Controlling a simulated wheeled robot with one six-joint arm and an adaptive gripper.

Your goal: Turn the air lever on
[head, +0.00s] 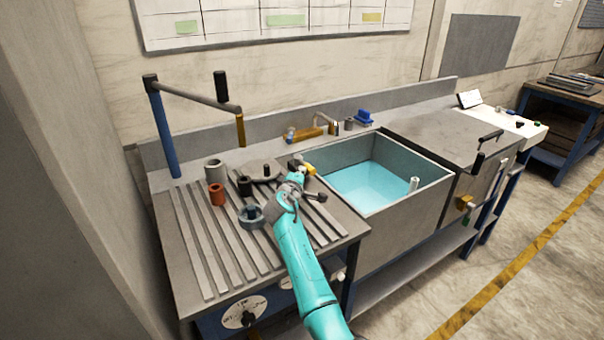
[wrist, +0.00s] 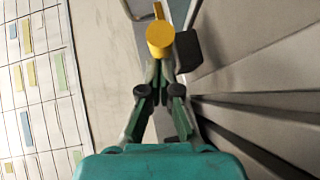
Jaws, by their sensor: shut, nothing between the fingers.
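A yellow round-ended piece (head: 309,169) stands by the back of the ribbed bench top, near the sink's left corner; it may be the air lever, but I cannot tell for sure. In the wrist view, this yellow piece (wrist: 160,38) is straight ahead of my fingertips, with a dark block (wrist: 188,50) just to its right. My gripper (head: 297,178) is shut with nothing between its fingers. Its closed tips also show in the wrist view (wrist: 160,72), right below the yellow end. I cannot tell whether they touch it.
A blue post (head: 163,134) with a jointed arm rises at the back left. The water-filled sink (head: 401,224) is at right.

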